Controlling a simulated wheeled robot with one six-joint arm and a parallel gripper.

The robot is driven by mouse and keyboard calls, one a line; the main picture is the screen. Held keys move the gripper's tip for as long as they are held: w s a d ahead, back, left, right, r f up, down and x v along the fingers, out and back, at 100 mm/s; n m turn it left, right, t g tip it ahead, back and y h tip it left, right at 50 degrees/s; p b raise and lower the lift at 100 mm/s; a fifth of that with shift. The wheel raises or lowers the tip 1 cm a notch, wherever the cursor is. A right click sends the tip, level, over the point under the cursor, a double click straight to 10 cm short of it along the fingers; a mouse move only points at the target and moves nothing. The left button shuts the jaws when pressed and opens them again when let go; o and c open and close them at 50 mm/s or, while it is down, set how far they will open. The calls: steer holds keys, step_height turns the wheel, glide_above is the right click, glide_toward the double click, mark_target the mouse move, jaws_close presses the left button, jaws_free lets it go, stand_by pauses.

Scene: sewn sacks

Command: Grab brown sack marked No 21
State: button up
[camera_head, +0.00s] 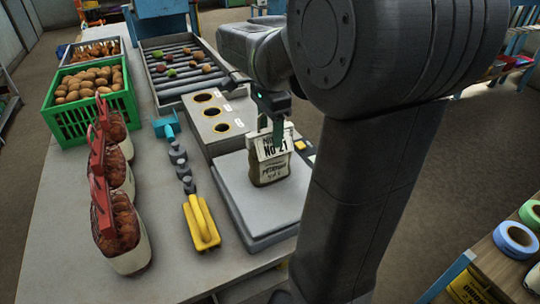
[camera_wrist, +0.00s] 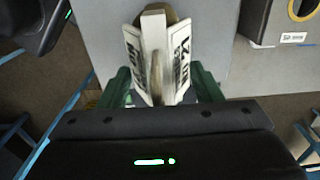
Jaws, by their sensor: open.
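The brown sack marked No 21 (camera_head: 270,165) stands upright on a grey weighing platform (camera_head: 240,205), with a pale printed label folded over its top. My gripper (camera_head: 270,125) is right above it, fingers pointing down around the sack's top. In the wrist view the sack's pale label top (camera_wrist: 157,60) lies between the two green fingers of my gripper (camera_wrist: 160,90), which are spread apart on either side. I cannot tell whether either finger touches the sack. The sack's lower part is hidden in the wrist view.
A grey box with round holes (camera_head: 215,120) stands behind the platform. A yellow-handled tool (camera_head: 200,225) lies to the left. Red-topped net bags (camera_head: 120,225) and a green crate of potatoes (camera_head: 70,125) stand further left. A roller tray (camera_head: 180,70) is at the back.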

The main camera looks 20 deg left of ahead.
steer(key=shift+f, duration=0.35)
steer(key=shift+c, duration=0.5)
